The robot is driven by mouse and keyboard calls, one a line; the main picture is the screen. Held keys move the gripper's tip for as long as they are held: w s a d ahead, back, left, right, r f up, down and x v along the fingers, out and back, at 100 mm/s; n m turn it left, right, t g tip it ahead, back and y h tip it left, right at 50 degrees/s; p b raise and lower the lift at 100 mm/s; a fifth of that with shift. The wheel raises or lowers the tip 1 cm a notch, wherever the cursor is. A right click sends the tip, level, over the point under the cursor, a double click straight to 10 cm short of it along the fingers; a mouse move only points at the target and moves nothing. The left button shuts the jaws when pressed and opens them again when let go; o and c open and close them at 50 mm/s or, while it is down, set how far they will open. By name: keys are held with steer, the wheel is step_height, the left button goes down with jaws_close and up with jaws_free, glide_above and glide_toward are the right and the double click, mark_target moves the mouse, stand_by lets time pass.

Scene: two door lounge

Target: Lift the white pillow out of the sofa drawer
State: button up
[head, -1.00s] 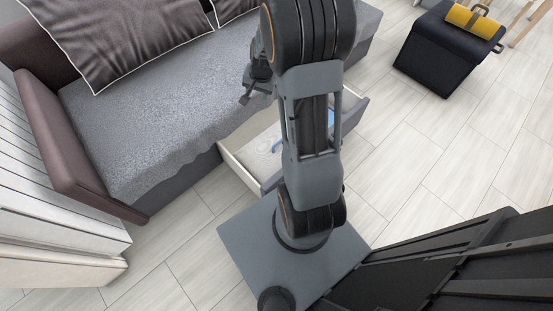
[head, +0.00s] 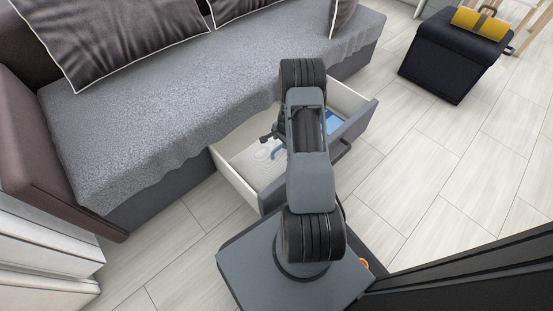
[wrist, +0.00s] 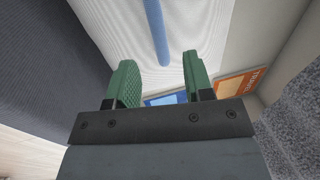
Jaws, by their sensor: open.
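The sofa drawer (head: 238,179) is pulled out, and my arm hides its middle. A white surface (head: 258,152) with faint curved lines lies in its left part; I take it for the white pillow, though its outline is unclear. In the wrist view, a white ribbed surface (wrist: 200,28) lies beyond my fingers, probably the same pillow.
A blue item (head: 333,121) lies at the drawer's right end. An orange lettered item (wrist: 238,84) lies by the drawer wall. The grey sofa (head: 150,110) with dark cushions (head: 125,35) stands behind. A black ottoman (head: 450,60) bears a yellow object (head: 480,22).

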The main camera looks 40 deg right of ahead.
mark_target(280, 146)
steer(key=shift+w+a+f+b, duration=0.1)
steer(key=shift+w+f+b, duration=0.1)
steer(key=shift+f+b, duration=0.7)
steer(key=shift+w+d+f+b, duration=0.15)
steer(key=shift+f+b, duration=0.25)
steer(key=shift+f, duration=1)
steer(key=shift+w+a+f+b, duration=0.2)
steer(key=shift+f+b, duration=0.45)
steer(key=shift+f, duration=0.5)
jaws_close()
steer(key=shift+w+r, duration=0.1)
